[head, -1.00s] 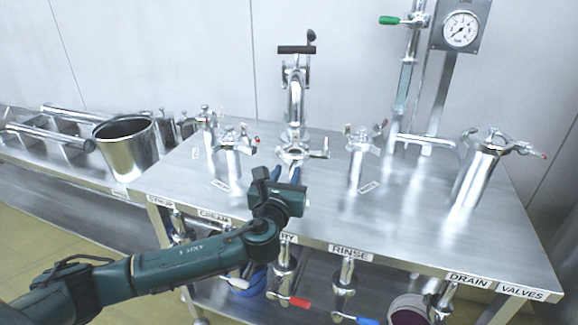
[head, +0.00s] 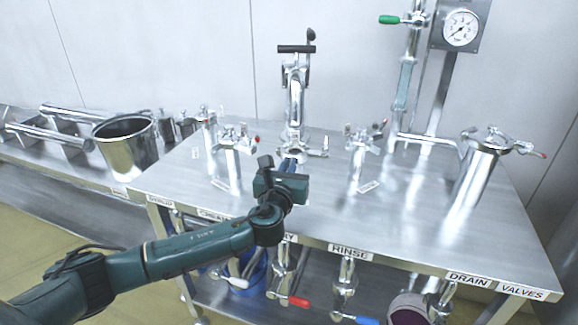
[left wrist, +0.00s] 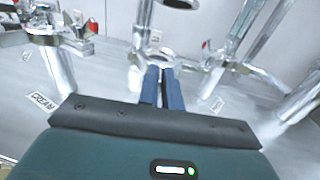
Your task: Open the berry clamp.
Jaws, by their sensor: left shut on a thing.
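The berry clamp (head: 294,151) is a metal ring clamp at the foot of the tall central pipe, with a small handle sticking out to its right. A table-edge label ending in "RY" shows below, partly covered by my arm. My left gripper (head: 290,165) reaches the front of the clamp. In the left wrist view its blue fingers (left wrist: 162,75) are close together just below the clamp ring (left wrist: 157,60), shut on a small part that they mostly hide. I cannot tell exactly which part of the clamp it is. My right gripper is not in view.
Capped pipe stubs with clamps stand left (head: 230,165) and right (head: 358,165) of the central pipe. A larger one (head: 478,170) stands at far right. A steel pot (head: 126,150) sits on the left bench. Red- and blue-handled valves hang below the table edge.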

